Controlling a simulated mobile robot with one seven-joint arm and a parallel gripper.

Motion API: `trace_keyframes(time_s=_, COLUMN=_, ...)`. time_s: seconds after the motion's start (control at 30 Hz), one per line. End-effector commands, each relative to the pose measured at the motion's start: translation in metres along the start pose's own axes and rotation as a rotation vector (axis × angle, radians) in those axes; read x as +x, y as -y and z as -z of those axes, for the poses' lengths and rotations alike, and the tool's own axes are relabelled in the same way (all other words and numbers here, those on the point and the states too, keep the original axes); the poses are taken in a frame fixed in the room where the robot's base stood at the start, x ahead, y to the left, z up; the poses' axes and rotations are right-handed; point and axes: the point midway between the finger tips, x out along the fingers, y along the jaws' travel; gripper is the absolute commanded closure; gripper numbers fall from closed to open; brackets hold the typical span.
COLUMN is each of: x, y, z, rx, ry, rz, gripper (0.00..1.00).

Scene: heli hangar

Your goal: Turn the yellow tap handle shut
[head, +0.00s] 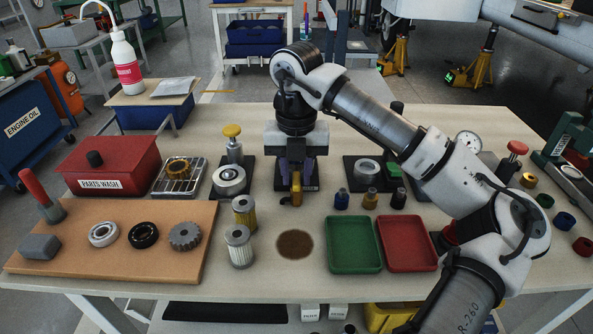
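My gripper (296,172) points down over the middle of the workbench, its dark fingers low over a black base plate (313,184). A small yellow-brown tap part (296,192) shows between and just below the fingertips, in front of the plate. The rest of the tap and any handle are hidden behind my gripper. I cannot tell whether the fingers touch it or how far apart they are. A round brown stain (295,244) lies on the bench top in front of it.
A yellow-knobbed post (232,131) with a bearing stands close left; two filters (239,246) stand nearer. Small bottles (370,198) stand close right. Green (353,245) and red (407,244) trays lie at front right. A wooden board (120,262) with parts lies left.

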Motion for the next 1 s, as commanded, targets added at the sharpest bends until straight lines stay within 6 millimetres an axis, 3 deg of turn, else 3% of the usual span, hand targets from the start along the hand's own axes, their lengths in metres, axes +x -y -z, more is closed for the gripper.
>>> trace_keyframes(time_s=0.03, x=-0.0001, y=0.0000, z=0.0000, rx=0.000, ry=0.000, rz=0.000, gripper=0.81)
trace_keyframes(time_s=0.2, x=-0.0002, y=-0.0001, z=0.0000, rx=0.000, ry=0.000, rz=0.000, gripper=1.00)
trace_keyframes(time_s=0.63, x=0.0005, y=-0.0001, z=-0.0002, rx=-0.072, ry=0.000, rz=-0.001, gripper=1.00)
trace_keyframes(time_s=1.0, x=0.0004, y=0.0003, z=-0.0005, rx=-0.364, ry=0.001, rz=0.001, gripper=1.00)
